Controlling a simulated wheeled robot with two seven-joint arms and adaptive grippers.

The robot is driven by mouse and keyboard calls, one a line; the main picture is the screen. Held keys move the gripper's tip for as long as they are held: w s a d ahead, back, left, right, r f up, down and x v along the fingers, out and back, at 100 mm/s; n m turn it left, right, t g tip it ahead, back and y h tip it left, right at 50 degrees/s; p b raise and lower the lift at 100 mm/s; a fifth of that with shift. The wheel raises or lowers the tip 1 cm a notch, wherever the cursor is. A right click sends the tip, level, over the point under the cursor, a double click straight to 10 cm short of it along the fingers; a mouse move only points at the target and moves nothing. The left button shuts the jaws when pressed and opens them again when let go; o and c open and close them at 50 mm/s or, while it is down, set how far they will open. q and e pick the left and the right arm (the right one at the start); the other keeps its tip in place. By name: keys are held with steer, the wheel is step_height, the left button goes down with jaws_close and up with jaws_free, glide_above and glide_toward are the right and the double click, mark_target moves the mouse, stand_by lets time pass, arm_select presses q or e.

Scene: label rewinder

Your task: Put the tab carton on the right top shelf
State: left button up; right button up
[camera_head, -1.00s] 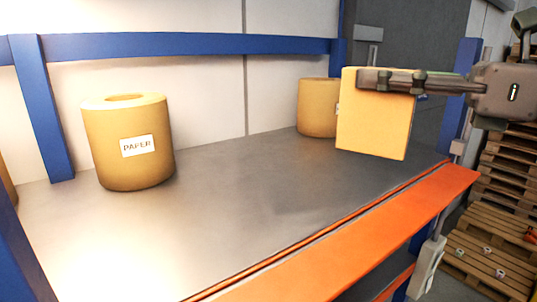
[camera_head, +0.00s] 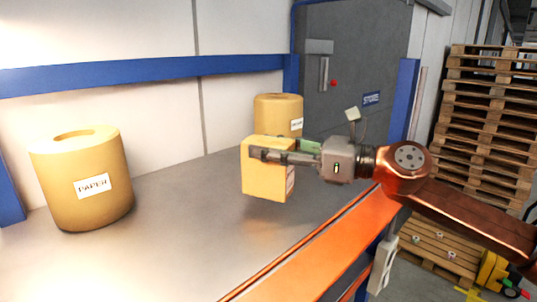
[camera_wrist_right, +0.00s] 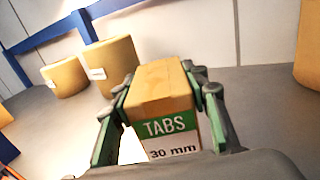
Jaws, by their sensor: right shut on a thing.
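The tab carton (camera_head: 264,184) is a tan box, held over the grey shelf (camera_head: 190,240) near its right end. In the right wrist view the carton (camera_wrist_right: 163,90) shows a green and white label reading "TABS 30 mm". My right gripper (camera_head: 285,155) comes in from the right and is shut on the carton, one finger on each side. In the right wrist view the gripper (camera_wrist_right: 160,100) spans the carton. A dark shadow lies just under the carton; I cannot tell whether its base touches the shelf. My left gripper is not in view.
A paper roll (camera_head: 80,180) stands on the shelf's left part. Another roll (camera_head: 278,113) stands just behind the carton. A blue rail (camera_head: 150,72) runs along the back, an orange beam (camera_head: 315,250) along the front. Stacked pallets (camera_head: 485,130) are at the right. The shelf's middle is clear.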

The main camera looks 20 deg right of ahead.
mark_target(267, 163)
steer(key=shift+w+a+f, duration=0.15)
steer(key=shift+a+f, duration=0.05)
steer(key=shift+f, duration=0.45)
step_height(267, 163, down, 2)
steer(key=shift+f, duration=0.1)
steer(key=shift+d+f, duration=0.1)
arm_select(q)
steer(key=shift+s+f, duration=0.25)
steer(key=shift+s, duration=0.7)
arm_select(e)
steer(key=shift+b, duration=0.3)
steer(key=o, duration=1.4)
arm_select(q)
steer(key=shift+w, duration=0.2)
